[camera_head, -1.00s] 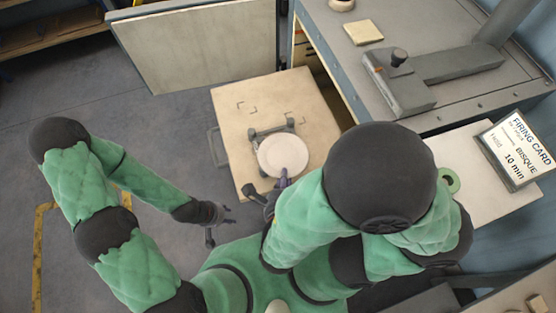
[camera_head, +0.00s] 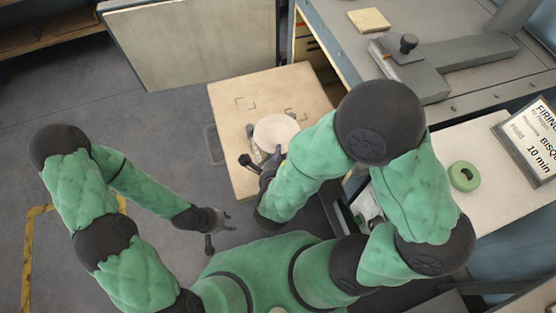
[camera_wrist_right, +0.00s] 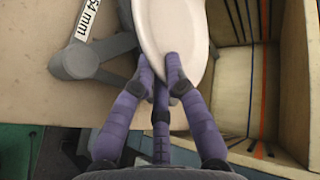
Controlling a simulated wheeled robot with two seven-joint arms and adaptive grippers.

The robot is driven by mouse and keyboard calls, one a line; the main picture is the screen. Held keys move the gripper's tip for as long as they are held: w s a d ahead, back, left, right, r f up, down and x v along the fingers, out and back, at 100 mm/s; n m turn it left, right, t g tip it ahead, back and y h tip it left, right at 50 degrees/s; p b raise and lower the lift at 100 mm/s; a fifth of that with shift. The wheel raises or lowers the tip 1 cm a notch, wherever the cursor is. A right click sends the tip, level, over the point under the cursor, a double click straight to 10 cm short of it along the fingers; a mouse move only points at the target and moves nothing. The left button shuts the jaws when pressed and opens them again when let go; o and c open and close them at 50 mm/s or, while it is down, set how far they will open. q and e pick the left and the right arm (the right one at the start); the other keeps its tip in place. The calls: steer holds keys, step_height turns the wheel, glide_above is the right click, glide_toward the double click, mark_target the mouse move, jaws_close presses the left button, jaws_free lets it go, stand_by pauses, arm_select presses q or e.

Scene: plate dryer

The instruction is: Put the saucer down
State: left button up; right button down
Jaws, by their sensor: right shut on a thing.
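The saucer (camera_head: 276,131) is a pale round plate over the wooden board, in the head view. In the right wrist view the saucer (camera_wrist_right: 170,25) shows at the top centre, its near edge between my purple fingers. My right gripper (camera_head: 269,164) is shut on this edge; it also shows in the right wrist view (camera_wrist_right: 160,75). A grey rack (camera_wrist_right: 90,55) marked "64 mm" is beside the saucer, on the left in the right wrist view. The saucer hides most of the rack in the head view. My left gripper (camera_head: 222,222) is empty over the floor, its fingers apart.
The light wooden board (camera_head: 228,105) has corner marks and free room at its left. A wooden box with slots (camera_wrist_right: 245,85) lies right of the saucer in the wrist view. A bench with a green ring (camera_head: 464,176) and a firing card (camera_head: 530,140) is at right.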

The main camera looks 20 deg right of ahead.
steer(key=shift+w+d+f, duration=0.1)
steer(key=shift+w+f, duration=0.25)
steer(key=shift+f, duration=0.1)
step_height(320, 180, down, 3)
steer(key=shift+r+b, duration=0.1)
steer(key=shift+b, duration=1.1)
steer(key=c, duration=1.5)
jaws_free()
